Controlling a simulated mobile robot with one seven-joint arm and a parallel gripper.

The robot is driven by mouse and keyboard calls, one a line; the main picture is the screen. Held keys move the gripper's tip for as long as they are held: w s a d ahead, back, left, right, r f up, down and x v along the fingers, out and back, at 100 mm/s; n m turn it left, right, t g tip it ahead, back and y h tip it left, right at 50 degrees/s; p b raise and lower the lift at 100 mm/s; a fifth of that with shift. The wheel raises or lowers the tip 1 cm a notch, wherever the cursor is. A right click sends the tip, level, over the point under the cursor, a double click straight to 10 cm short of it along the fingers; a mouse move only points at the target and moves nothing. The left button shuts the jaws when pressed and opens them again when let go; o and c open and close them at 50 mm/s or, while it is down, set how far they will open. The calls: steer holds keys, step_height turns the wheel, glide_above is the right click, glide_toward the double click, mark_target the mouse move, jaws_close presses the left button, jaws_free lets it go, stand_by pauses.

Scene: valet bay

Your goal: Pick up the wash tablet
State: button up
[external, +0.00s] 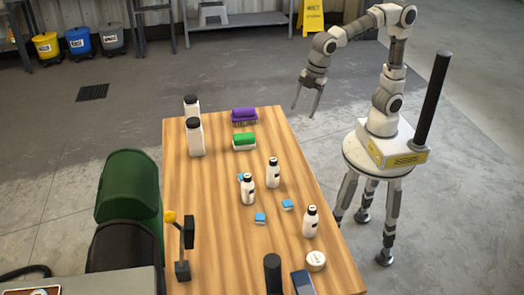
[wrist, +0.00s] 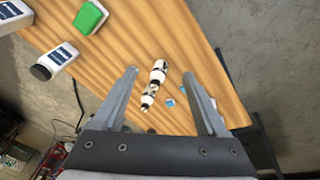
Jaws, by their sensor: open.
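Several small blue and white blocks that look like wash tablets lie on the wooden table. One tablet (external: 260,218) is in front of the bottles, another tablet (external: 287,204) is to its right, and a third (external: 240,177) is partly hidden behind a bottle. In the wrist view a small blue tablet (wrist: 170,102) shows beside the bottles, between my fingers in the picture. I cannot tell which tablet is meant. My gripper (external: 304,109) is open and empty, fingers pointing down, above the floor off the table's right edge. It also frames the lower wrist view (wrist: 160,74).
White bottles with black caps (external: 248,191) (external: 273,173) (external: 310,221) stand among the tablets. A green-topped brush (external: 244,142), a purple brush (external: 244,115) and two larger white containers (external: 195,138) stand farther back. A round white tin (external: 315,261) is near the front. The table's middle-left is clear.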

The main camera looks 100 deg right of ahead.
steer(key=w+a+n+g+p, duration=0.2)
steer(key=w+a+n+p, duration=0.3)
steer(key=w+a, duration=0.4)
steer(key=n+g+p, duration=0.1)
steer(key=n+p, duration=0.4)
glide_above(287, 202)
step_height(287, 202, down, 5)
steer(key=f, duration=0.4)
steer(key=f+b, duration=0.1)
steer(key=f, duration=0.3)
steer(key=f+b, duration=0.1)
steer(key=f, duration=0.3)
steer(key=shift+w+a, duration=0.15)
steer(key=shift+w, duration=0.1)
steer(key=f, duration=0.3)
steer(key=f+b, duration=0.1)
steer(key=f, duration=0.1)
steer(key=shift+s+f, duration=0.15)
steer(key=shift+s, duration=0.15)
jaws_close()
